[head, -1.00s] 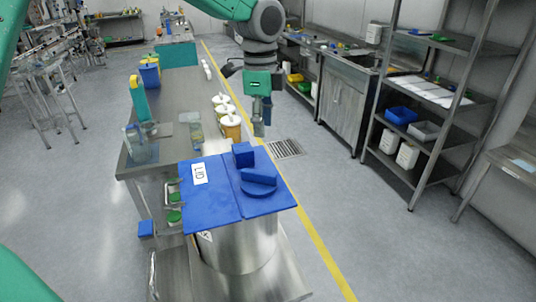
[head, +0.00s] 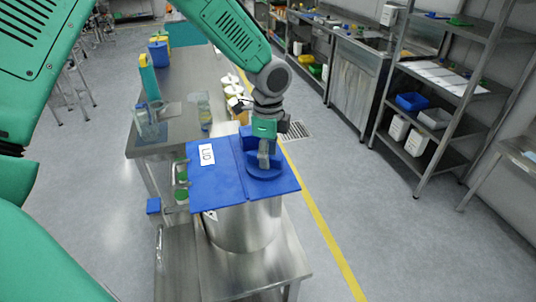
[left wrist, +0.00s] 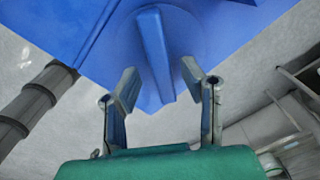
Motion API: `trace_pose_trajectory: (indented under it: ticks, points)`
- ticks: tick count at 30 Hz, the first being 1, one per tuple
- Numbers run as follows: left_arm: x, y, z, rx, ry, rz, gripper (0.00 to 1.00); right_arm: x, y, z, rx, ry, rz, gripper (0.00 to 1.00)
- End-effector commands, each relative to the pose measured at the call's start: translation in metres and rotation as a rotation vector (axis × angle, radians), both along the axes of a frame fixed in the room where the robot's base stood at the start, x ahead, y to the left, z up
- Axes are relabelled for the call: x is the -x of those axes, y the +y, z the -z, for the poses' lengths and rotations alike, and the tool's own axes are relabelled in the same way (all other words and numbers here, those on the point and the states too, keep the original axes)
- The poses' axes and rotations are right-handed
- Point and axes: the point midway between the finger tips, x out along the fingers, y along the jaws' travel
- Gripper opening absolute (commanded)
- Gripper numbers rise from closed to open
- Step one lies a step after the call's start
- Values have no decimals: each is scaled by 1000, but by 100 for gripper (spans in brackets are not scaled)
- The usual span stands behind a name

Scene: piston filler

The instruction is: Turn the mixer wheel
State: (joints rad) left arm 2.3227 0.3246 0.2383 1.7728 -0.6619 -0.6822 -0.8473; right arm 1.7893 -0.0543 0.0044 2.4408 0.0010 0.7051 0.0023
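The mixer wheel (head: 274,173) is a blue disc with a raised bar across it, on top of the blue lid (head: 220,180) of a steel vessel. My left gripper (head: 264,160) is over the wheel in the head view and hides part of it. In the left wrist view, the wheel's bar (left wrist: 154,48) runs into the space between the two spread fingers of the left gripper (left wrist: 160,72). The fingers show gaps to the bar on both sides. Whether they have reached its height, I cannot tell. My right gripper is not in view.
A blue block (head: 246,134) stands on the lid behind the wheel, partly hidden by the gripper. A white label (head: 207,154) lies on the lid's left half. A steel bench (head: 190,110) with bottles and tubs is behind.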

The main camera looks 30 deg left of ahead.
Motion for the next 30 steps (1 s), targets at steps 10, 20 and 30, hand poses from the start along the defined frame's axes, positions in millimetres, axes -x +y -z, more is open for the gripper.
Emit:
trace_pose_trajectory:
  ticks: [10,20,30]
  points:
    - [0,6,9,6,0,-3,36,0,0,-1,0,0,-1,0]
    - [-2,0,6,0,-2,-3,0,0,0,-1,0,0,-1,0]
    - [-4,-3,4,5,-8,-77,0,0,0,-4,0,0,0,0]
